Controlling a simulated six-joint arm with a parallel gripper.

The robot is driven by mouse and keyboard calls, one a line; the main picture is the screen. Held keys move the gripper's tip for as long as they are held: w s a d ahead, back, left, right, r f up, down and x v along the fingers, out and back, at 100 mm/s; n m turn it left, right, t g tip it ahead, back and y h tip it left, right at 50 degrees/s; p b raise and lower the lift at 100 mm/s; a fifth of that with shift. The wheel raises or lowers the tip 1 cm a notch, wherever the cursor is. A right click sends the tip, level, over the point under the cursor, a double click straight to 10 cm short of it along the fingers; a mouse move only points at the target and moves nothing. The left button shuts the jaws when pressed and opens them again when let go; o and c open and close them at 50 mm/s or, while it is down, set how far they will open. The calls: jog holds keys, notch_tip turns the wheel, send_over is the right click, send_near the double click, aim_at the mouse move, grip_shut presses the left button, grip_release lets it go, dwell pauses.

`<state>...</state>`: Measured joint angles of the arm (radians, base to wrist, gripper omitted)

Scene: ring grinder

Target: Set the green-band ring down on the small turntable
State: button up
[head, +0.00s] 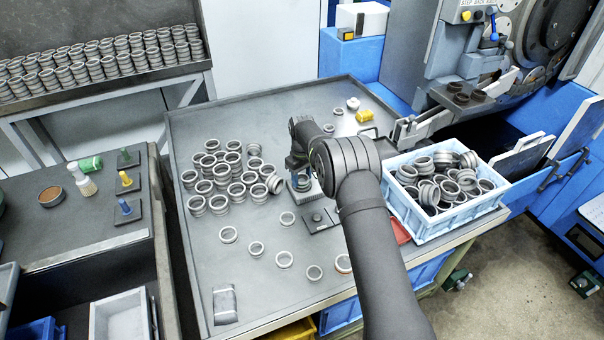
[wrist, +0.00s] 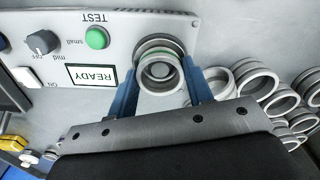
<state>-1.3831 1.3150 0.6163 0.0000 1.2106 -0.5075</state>
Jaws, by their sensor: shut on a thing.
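My gripper (wrist: 164,88) has its two blue fingers closed on either side of a grey metal ring (wrist: 163,86), the green-band ring. A thin greenish line shows at its inner edge. In the wrist view the ring overlaps a round metal seat (wrist: 156,43) on a grey panel, which looks like the small turntable. I cannot tell whether the ring touches it. In the head view my gripper (head: 301,181) is low over the table at the right edge of the ring cluster, and my arm partly hides the spot.
The panel (wrist: 112,18) has a green TEST button (wrist: 97,38), a dark knob (wrist: 41,43) and a READY display (wrist: 91,76). Loose rings (head: 222,177) crowd the left. A dark plate with a peg (head: 318,217) lies in front. A blue crate of rings (head: 428,228) stands right.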

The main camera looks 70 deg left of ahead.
jog(key=o, duration=1.1)
notch_tip(320, 180, up, 17)
jog(key=shift+r, duration=0.2)
notch_tip(320, 180, down, 17)
jog(key=shift+f, duration=0.2)
jog(key=shift+r, duration=0.45)
jog(key=shift+f, duration=0.1)
dwell(0.3)
